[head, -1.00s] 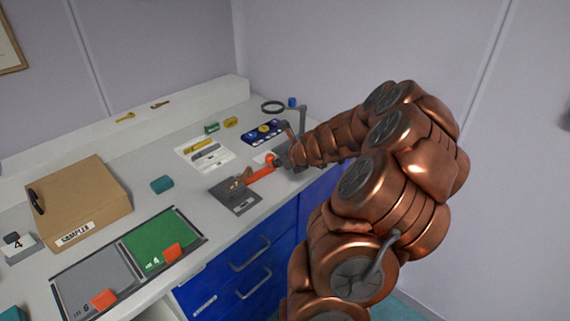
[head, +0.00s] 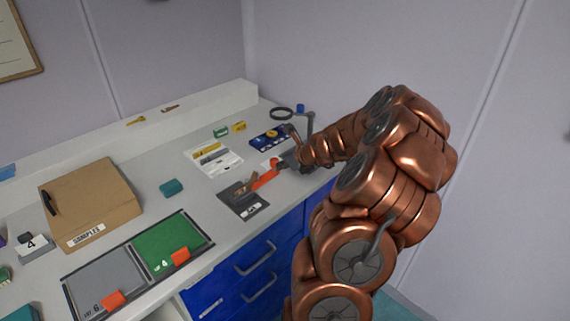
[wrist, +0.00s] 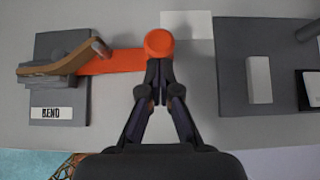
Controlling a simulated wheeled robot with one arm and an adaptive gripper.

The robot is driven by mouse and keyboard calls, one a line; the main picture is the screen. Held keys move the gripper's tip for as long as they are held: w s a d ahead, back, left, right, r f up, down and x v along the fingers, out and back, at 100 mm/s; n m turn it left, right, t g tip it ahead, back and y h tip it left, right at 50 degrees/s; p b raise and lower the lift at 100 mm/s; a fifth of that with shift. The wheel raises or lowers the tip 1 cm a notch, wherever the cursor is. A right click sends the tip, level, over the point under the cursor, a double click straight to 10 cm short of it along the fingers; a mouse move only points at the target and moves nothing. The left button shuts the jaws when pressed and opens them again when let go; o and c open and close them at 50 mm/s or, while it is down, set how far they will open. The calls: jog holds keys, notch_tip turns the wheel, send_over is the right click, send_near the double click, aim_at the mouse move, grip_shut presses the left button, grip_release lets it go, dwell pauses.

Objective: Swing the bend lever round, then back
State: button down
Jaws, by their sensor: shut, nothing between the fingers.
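The bend lever (wrist: 115,61) is an orange bar with a round orange knob (wrist: 158,43) at its right end. It sits on a dark grey plate marked BEND (wrist: 75,95). A tan curved strip (wrist: 62,66) lies across a grey block on the plate. In the head view the lever (head: 264,180) and plate (head: 250,208) are near the counter's front edge. My gripper (wrist: 159,84) is shut and empty, its fingertips just at the near side of the knob. I cannot tell whether they touch it.
Another grey plate with a light block (wrist: 259,80) stands to the right of the knob. Blue drawers (head: 262,262) are below the counter.

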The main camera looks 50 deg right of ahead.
aim_at(278, 159)
jog(key=w+n+y+p, duration=0.1)
jog(key=w+d+n+y+p, duration=0.1)
jog(key=w, duration=0.1)
jog(key=shift+r+n, duration=0.15)
jog(key=shift+n, duration=0.15)
jog(key=shift+w+a+n+g+y+p, duration=0.1)
jog(key=shift+w+n+g+y+p, duration=0.2)
jog(key=shift+w+n+y+p, duration=0.7)
jog(key=shift+w+a+n+g+y, duration=0.25)
jog(key=shift+w+n+y, duration=0.25)
jog(key=shift+w+n, duration=0.35)
jog(key=shift+s+d, duration=0.1)
jog(key=shift+d, duration=0.05)
jog(key=shift+s+d, duration=0.2)
jog(key=shift+s, duration=0.05)
jog(key=s, duration=0.1)
jog(key=s+d, duration=0.2)
jog(key=shift+s+r, duration=0.25)
jog(key=shift+s, duration=0.15)
jog(key=b+v, duration=0.1)
jog(key=v, duration=0.7)
jog(key=shift+r+b, duration=0.35)
